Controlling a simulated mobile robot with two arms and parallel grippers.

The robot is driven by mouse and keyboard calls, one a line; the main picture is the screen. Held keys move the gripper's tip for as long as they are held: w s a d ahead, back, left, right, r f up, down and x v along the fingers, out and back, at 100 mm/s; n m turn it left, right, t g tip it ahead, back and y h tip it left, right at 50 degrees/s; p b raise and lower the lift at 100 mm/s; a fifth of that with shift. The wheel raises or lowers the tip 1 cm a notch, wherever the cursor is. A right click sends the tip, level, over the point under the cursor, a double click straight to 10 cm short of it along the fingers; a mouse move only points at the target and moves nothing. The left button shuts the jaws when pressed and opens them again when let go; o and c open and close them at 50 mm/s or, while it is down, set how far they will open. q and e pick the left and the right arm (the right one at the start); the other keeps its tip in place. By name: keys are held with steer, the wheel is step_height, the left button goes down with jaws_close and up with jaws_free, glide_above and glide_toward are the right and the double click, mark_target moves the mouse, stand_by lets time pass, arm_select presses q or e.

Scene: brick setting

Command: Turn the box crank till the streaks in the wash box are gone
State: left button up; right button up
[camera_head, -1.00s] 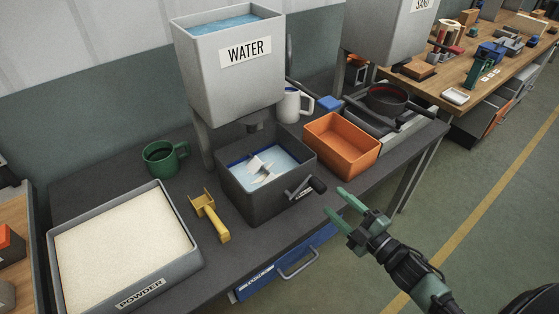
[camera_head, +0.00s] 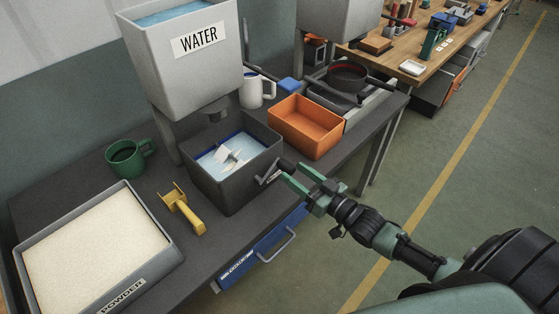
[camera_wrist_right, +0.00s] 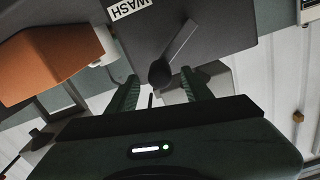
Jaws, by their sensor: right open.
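The dark grey wash box (camera_head: 232,197) stands on the table under the water tank, with bluish liquid, pale streaks and a paddle (camera_head: 229,157) inside. Its crank (camera_head: 272,172) is on the box's front right side, the dark handle pointing out toward my right gripper (camera_head: 297,178). That gripper is open, its green fingers at the handle. In the right wrist view the round handle end (camera_wrist_right: 160,74) lies ahead of and between the two open fingers (camera_wrist_right: 160,92), beside the WASH label. I cannot tell whether the fingers touch it. My left gripper is out of view.
The water tank (camera_head: 190,75) hangs above the box. An orange bin (camera_head: 304,127), white mug (camera_head: 252,92), green mug (camera_head: 128,158), yellow scoop (camera_head: 184,210) and powder tray (camera_head: 160,277) surround it. A blue drawer (camera_head: 255,256) with a handle is below. The floor at right is clear.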

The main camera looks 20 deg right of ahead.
mark_target(280, 162)
steer(key=p+x, duration=0.1)
steer(key=x, duration=0.5)
steer(key=shift+w, duration=0.3)
steer(key=shift+a, duration=0.1)
